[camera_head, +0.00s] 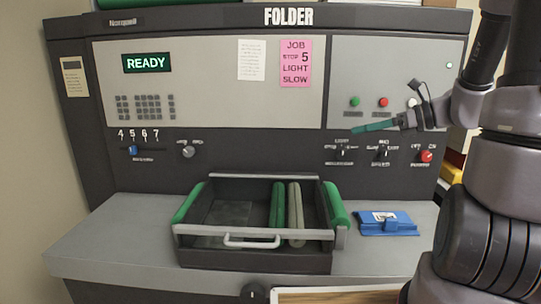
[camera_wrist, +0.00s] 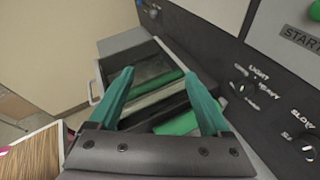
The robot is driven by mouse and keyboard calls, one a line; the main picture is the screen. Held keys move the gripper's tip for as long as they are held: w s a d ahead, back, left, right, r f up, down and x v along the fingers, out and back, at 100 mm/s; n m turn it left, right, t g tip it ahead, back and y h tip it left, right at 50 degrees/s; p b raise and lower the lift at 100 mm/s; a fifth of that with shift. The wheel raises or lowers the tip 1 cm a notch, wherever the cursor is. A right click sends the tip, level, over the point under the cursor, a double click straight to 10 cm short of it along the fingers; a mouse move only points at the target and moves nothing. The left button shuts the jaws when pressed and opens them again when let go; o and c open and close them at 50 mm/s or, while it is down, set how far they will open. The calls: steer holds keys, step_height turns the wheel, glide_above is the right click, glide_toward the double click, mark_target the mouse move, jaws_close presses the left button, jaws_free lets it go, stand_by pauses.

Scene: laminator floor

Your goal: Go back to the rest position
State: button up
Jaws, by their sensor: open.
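My gripper (camera_head: 358,129) is at the right of the folder machine's front panel (camera_head: 205,100), just above the LIGHT/HEAVY knob (camera_head: 342,149) in the head view. Its teal fingers point left. In the wrist view my gripper (camera_wrist: 159,72) has its two fingers spread apart with nothing between them. The open tray (camera_wrist: 152,68) with green rollers shows beyond them, and the LIGHT/HEAVY knob (camera_wrist: 239,88) is to their right. My arm stands at the right edge of the head view and covers part of the machine's right end.
The tray (camera_head: 253,240) with its white handle juts out over the grey shelf (camera_head: 110,240). A blue object (camera_head: 387,223) lies right of it. A red knob (camera_head: 427,156) is near my arm. A wood-topped surface (camera_head: 335,297) shows at the bottom. The green display (camera_head: 146,63) reads READY.

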steer(key=s+a+r+n+g+h, duration=0.1)
steer(key=s+a+n+g+h, duration=0.2)
steer(key=s+n, duration=0.35)
steer(key=s+d+r+n+t+h, duration=0.3)
steer(key=s+r+n+h, duration=0.4)
steer(key=n, duration=0.8)
steer(key=shift+s+r+t+h, duration=0.3)
steer(key=shift+r+t, duration=0.2)
steer(key=shift+r, duration=0.25)
